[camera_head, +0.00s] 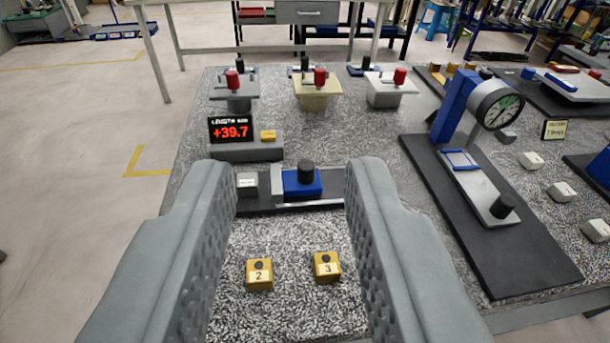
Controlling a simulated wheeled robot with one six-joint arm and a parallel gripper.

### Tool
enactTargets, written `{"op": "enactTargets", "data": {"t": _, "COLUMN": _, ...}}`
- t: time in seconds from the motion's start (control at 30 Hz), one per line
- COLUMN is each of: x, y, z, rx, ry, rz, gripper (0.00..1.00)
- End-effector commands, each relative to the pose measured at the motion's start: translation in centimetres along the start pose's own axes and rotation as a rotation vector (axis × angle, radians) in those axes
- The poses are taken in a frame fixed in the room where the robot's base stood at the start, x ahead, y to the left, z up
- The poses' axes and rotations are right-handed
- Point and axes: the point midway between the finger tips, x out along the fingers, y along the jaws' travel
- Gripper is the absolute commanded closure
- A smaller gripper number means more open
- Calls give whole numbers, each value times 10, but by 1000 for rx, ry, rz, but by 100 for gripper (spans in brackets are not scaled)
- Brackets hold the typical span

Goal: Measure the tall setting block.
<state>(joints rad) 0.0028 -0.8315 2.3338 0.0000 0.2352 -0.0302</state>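My gripper (292,166) is open, its two grey padded fingers apart. Between them, further down, a dark fixture holds a blue block with a black knob (303,182) and a small white labelled block (247,183); nothing visibly touches the fingers. A dial gauge (497,106) hangs on a blue column over a dark base plate (545,262) at the right. A digital readout (231,130) shows +39.7 behind the fixture. Several pale labelled blocks, including one (531,161), lie right of the gauge. I cannot tell which block is the tall setting block.
Two yellow blocks marked 2 (259,275) and 3 (326,267) sit on the speckled top near me. Red-knobbed stands, including a yellowish one (317,94), line the back. A blue-handled plate (573,86) lies at the back right. Open floor lies left.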

Motion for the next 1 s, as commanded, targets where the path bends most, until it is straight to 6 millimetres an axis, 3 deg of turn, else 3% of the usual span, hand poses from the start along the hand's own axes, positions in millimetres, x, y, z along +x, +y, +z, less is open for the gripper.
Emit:
{"op": "enactTargets", "data": {"t": 0.4, "x": 87, "y": 5, "z": -17, "rx": -103, "ry": -413, "rz": -26, "gripper": 68}}
{"op": "enactTargets", "data": {"t": 1.0, "x": 191, "y": 13, "z": -18, "rx": -224, "ry": -997, "rz": -142, "gripper": 68}}
